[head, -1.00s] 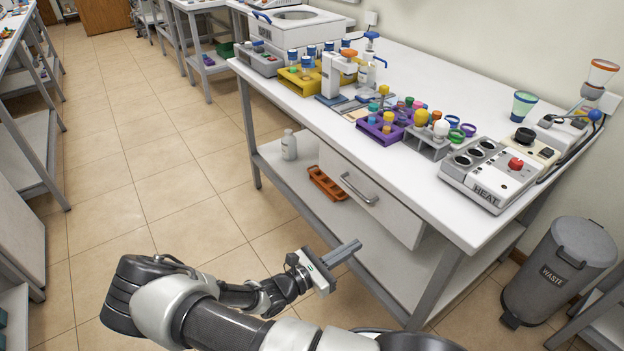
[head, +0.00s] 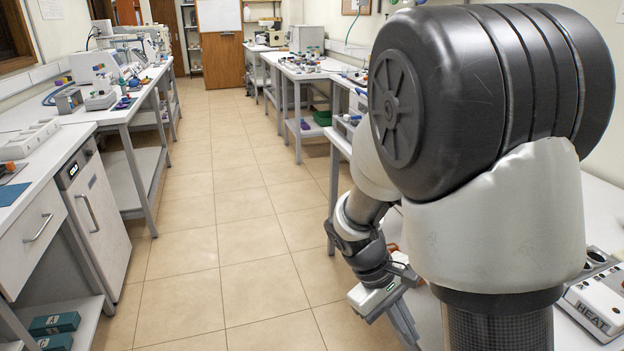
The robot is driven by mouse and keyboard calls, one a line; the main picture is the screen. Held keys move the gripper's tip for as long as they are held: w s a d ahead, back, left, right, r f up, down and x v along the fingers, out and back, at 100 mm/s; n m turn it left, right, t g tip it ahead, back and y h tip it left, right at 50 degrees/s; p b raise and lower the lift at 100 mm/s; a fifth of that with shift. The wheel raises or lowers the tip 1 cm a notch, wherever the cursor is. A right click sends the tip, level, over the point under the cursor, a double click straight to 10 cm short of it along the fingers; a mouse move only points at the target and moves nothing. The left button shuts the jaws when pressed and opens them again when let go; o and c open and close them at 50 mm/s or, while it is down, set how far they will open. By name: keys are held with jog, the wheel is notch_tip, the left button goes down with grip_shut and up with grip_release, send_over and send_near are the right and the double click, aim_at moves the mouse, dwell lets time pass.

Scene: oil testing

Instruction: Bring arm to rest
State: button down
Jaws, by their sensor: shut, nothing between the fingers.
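My gripper (head: 402,322) hangs low in front of the right-hand bench, at the bottom of the head view. Its fingers point down and lie close together, with nothing between them. My arm is folded, and its large dark and white links fill the right side of the view. They hide most of the right-hand bench behind them.
The white heater block marked HEAT (head: 595,300) sits on the bench at the lower right. A left bench (head: 70,125) carries instruments. The tiled aisle (head: 230,230) between the benches is clear. A wooden door (head: 221,62) stands at the far end.

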jog(key=s+a+r+m+t+y, duration=0.2)
jog(key=s+r+m+t+y, duration=0.15)
jog(key=r, duration=0.65)
jog(key=s+a+r+m+t+y, duration=0.25)
jog(key=s+r+t, duration=0.2)
jog(key=r, duration=0.45)
notch_tip(320, 180, up, 19)
jog(key=p, duration=1.9)
jog(key=shift+s+d+r+g, duration=0.2)
jog(key=shift+s+g, duration=0.05)
jog(key=shift+g, duration=0.05)
